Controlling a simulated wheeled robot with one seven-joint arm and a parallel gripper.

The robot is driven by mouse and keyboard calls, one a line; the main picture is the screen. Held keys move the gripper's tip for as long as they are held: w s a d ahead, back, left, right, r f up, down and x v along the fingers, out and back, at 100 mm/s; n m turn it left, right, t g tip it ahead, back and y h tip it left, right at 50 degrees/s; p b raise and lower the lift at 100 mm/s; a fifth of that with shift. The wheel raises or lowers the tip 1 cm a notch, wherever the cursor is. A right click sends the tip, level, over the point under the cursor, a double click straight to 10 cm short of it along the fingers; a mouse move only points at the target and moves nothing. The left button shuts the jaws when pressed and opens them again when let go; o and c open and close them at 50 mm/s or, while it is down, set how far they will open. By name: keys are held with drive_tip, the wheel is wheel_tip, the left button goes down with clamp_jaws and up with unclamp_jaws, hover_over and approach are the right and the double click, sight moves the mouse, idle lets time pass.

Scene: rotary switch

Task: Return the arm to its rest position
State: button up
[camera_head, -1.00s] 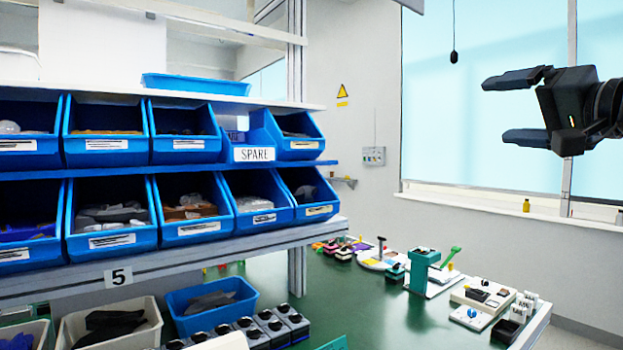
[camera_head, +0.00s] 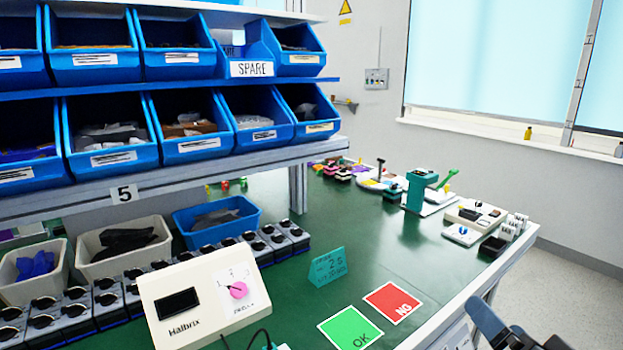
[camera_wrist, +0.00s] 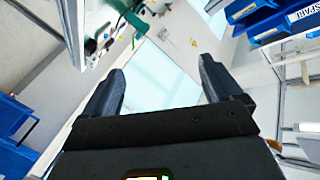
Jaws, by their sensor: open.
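My gripper (camera_wrist: 160,92) shows in the wrist view with its two dark fingers spread apart and nothing between them. Behind them are the window and wall, with the room tilted. In the head view only a dark part of my gripper or arm shows at the bottom right edge, beyond the table's right edge. The rotary switch box (camera_head: 205,301), cream and marked Halbrix, sits at the front of the green table (camera_head: 385,265). It has a pink knob (camera_head: 238,290) and a small black display. My gripper is apart from it.
Blue bins (camera_head: 108,135) fill the shelves at left. Small black rotary units (camera_head: 108,298) line up below them. Green OK (camera_head: 351,328) and red NG (camera_head: 392,302) cards lie at the front. A teal press (camera_head: 418,190) and small devices stand at the far right. Mid-table is largely clear.

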drive_tip(key=s+a+f+n, duration=0.1)
drive_tip(key=s+a+f, duration=0.1)
drive_tip(key=s+f, duration=0.55)
drive_tip(key=s+a+r+n+g, duration=0.1)
drive_tip(key=s+n, duration=0.2)
drive_tip(key=s, duration=1.1)
drive_tip(key=s+a+r+n, duration=0.1)
drive_tip(key=s+a+n, duration=0.1)
drive_tip(key=s, duration=1.3)
drive_tip(key=shift+a+n+g+h, duration=0.3)
drive_tip(key=shift+n+g, duration=0.1)
drive_tip(key=shift+n, duration=0.2)
drive_tip(key=shift+s, duration=0.1)
drive_tip(key=shift+c, duration=0.2)
